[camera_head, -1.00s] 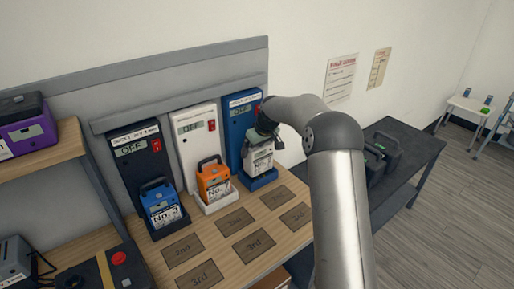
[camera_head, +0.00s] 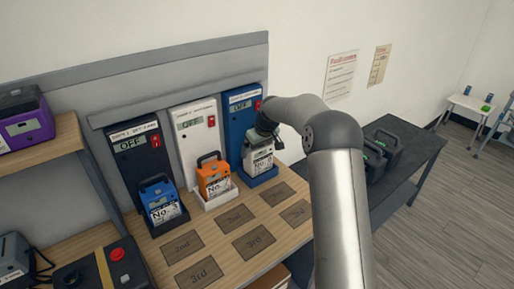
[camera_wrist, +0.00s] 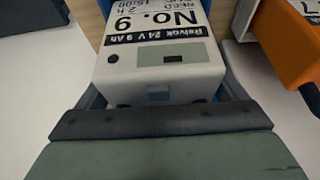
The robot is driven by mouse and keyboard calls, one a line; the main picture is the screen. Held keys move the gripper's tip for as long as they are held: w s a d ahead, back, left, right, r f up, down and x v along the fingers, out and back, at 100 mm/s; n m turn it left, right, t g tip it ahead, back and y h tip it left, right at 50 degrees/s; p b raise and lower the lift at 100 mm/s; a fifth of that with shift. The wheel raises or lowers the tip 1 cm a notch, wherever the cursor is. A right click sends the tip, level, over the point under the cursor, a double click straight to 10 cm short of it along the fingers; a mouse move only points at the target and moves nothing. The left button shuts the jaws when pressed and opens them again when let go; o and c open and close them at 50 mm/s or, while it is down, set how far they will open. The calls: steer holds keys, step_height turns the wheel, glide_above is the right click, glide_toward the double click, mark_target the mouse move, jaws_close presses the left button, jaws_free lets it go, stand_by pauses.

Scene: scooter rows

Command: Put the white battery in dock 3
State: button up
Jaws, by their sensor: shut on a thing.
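The white battery (camera_head: 259,158), marked No. 9, stands at the blue dock (camera_head: 242,112), the rightmost of three docks, over its blue tray (camera_head: 262,178). My gripper (camera_head: 264,138) is shut on the top of the white battery. The battery also fills the middle of the wrist view (camera_wrist: 160,65), label and small display facing the camera, with the gripper's dark edge across its near end. Whether the battery is fully seated in the tray cannot be told. The dock number is too small to read.
An orange battery (camera_head: 213,179) sits in the white dock (camera_head: 194,125) just left. A blue battery (camera_head: 161,202) sits in the black dock (camera_head: 135,150). Marked mats (camera_head: 254,242) on the wooden bench are empty. Dark cases (camera_head: 384,150) stand on the side table at right.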

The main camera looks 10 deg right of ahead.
steer(key=shift+w+f, duration=0.1)
steer(key=shift+f, duration=0.1)
steer(key=o, duration=1.7)
steer(key=shift+o, duration=0.2)
steer(key=shift+f, duration=0.25)
steer(key=p+v, duration=0.2)
steer(key=v, duration=2.5)
steer(key=shift+p, duration=0.3)
steer(key=shift+w, duration=0.1)
steer(key=s+d+f+p+v, duration=0.1)
steer(key=p+v, duration=0.5)
steer(key=v, duration=0.9)
steer(key=shift+s, duration=0.4)
